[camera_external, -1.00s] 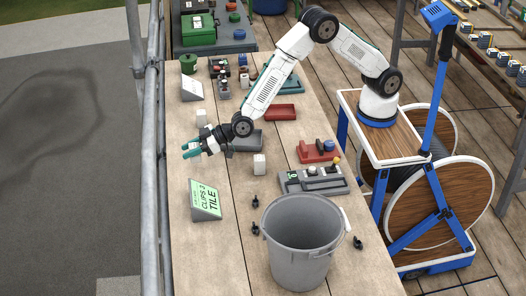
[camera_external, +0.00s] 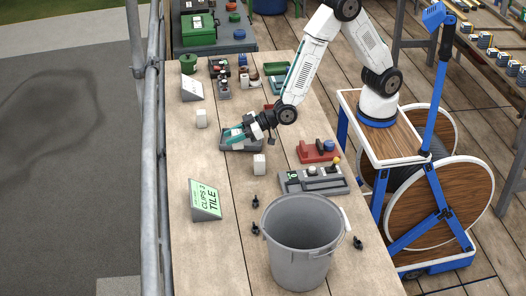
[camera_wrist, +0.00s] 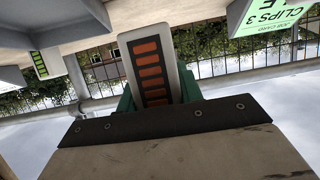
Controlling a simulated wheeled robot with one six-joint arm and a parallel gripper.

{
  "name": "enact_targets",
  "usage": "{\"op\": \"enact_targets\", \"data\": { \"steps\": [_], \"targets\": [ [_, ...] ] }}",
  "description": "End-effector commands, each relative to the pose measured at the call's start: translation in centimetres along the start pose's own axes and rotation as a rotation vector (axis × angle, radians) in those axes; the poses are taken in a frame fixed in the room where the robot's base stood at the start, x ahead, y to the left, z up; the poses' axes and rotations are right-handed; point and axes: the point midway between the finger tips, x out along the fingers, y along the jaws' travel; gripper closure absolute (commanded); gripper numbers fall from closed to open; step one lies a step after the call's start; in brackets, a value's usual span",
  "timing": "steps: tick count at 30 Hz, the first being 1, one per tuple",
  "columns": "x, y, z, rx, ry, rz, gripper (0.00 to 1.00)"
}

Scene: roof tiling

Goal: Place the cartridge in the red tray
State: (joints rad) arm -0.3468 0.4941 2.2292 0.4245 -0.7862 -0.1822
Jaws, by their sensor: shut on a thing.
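My gripper (camera_external: 234,135) is shut on the cartridge (camera_wrist: 150,62), a pale grey block with a column of orange bars. In the wrist view the cartridge stands out between the green fingers. In the outside view my gripper is low over the grey tray (camera_external: 252,147) and covers much of it. I cannot tell whether the cartridge touches that tray. The red tray (camera_external: 268,107) is farther back, to the right of my gripper, and is mostly hidden behind my arm.
White blocks stand behind (camera_external: 201,118) and in front (camera_external: 259,164) of my gripper. A red base with a blue knob (camera_external: 328,146), a grey panel (camera_external: 312,181), a sign (camera_external: 206,200) and a bucket (camera_external: 303,235) are nearer. The wrist view shows green bars (camera_wrist: 39,64) at left.

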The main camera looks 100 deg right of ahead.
Motion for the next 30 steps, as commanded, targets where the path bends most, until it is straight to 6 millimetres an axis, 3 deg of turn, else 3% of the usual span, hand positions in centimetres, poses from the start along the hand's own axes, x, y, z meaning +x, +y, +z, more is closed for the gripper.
{"op": "enact_targets", "data": {
  "steps": [5, 11, 14, 18, 21, 24, 30],
  "targets": [
    [-0.7, 4.6, -1.6, 0.064, 0.004, 0.149, 0.87],
    [-3.5, 12.7, -2.1, 0.198, 0.002, 0.476, 0.87],
    [-6.0, 16.9, -1.6, 0.276, 0.002, 0.667, 0.87],
    [-11.0, 22.1, 0.3, 0.396, -0.001, 0.962, 0.87],
    [-14.8, 24.5, 2.0, 0.474, 0.000, 1.151, 0.87],
    [-18.1, 25.5, 3.6, 0.536, 0.000, 1.300, 0.87],
    [-21.8, 25.9, 5.6, 0.604, 0.000, 1.460, 0.87]
  ]
}}
